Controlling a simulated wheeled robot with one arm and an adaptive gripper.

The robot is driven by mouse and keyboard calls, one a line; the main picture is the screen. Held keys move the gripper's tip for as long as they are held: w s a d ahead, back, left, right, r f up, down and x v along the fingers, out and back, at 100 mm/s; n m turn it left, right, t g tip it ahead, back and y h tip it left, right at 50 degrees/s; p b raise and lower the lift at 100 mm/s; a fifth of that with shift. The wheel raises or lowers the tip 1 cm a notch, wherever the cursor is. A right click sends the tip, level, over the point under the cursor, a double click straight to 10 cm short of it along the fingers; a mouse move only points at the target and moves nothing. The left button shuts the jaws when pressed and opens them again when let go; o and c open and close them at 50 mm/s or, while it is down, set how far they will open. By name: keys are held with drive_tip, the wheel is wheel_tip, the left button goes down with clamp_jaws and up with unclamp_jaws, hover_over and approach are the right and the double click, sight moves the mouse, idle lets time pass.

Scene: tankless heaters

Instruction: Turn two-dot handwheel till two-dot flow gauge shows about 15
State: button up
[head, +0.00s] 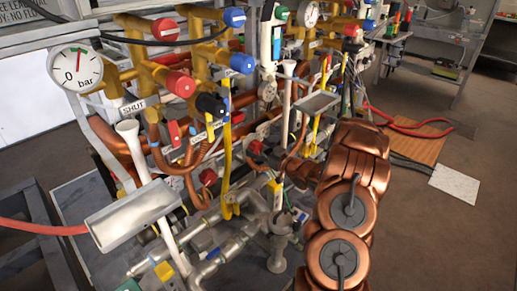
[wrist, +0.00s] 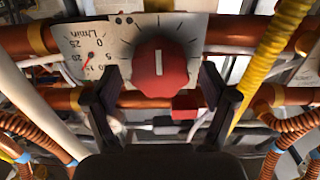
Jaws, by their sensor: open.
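The red two-dot handwheel (wrist: 161,64) is in the upper middle of the wrist view, its white line upright. Two dark dots mark its pale plate (wrist: 190,24). The two-dot flow gauge (wrist: 90,52), marked L/min, is left of the handwheel. Its red needle points down and slightly left, toward the lower numbers near 15; the exact reading is too small to tell. My gripper (wrist: 161,86) is open, one dark finger on each side of the handwheel's lower part. I cannot tell whether they touch it. In the head view I cannot make out the gripper or this handwheel.
A yellow hose (wrist: 283,42) runs close to the right finger. Copper pipes (wrist: 240,32) cross behind, with another red part (wrist: 186,105) below the handwheel. In the head view, a bar gauge (head: 76,68), several red and blue knobs and a tray (head: 134,212) crowd the left.

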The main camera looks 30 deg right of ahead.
drive_tip(key=c, duration=1.2)
drive_tip(key=shift+o, duration=0.2)
drive_tip(key=shift+r+m+p, duration=0.1)
drive_tip(key=shift+m+p, duration=0.2)
drive_tip(key=shift+p, duration=0.25)
